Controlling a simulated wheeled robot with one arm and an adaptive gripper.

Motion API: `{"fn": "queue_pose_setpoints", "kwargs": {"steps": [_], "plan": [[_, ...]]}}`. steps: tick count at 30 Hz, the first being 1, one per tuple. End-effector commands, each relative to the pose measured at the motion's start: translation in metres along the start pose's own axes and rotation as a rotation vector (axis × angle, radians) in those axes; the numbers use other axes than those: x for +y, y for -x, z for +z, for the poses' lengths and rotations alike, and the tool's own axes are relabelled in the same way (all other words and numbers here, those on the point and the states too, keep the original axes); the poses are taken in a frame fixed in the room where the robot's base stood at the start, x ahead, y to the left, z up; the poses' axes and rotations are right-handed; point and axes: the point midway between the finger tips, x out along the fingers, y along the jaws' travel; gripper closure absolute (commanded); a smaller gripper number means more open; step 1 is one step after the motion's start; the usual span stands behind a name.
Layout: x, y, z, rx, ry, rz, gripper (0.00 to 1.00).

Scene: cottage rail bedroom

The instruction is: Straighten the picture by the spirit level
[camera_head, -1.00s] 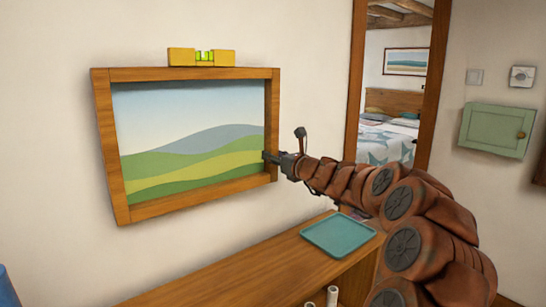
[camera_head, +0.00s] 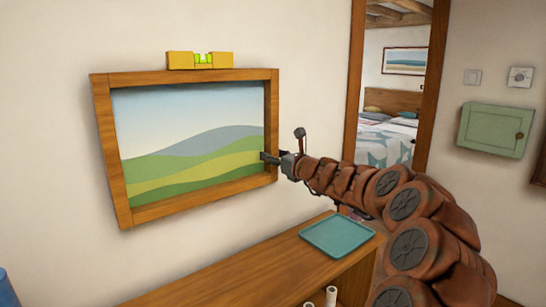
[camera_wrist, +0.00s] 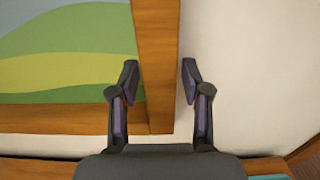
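The picture (camera_head: 110,140), a green hill landscape in a brown wooden frame, hangs on the wall. The yellow spirit level (camera_head: 181,60) sits on its top edge, with a bright green vial at its middle. The bubble is too small to read surely. My gripper (camera_head: 265,158) is at the lower part of the frame's right side.
Below the picture is a wooden shelf top (camera_head: 240,272) with a teal tray (camera_head: 338,234). A doorway with a wooden post (camera_head: 355,80) is to the right. A green wall cabinet (camera_head: 493,128) hangs further right. The wall around the picture is clear.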

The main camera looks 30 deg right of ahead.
Motion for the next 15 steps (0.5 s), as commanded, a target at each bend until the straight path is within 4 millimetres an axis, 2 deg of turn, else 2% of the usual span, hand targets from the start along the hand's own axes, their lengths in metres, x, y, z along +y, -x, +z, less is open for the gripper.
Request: {"fn": "queue_pose_setpoints", "kwargs": {"steps": [10,15], "plan": [[0.0,0.0004,-0.0002,0.0,0.0,0.0,0.44],[-0.0005,0.0098,0.0,0.0,-0.002,-0.001,0.44]]}}
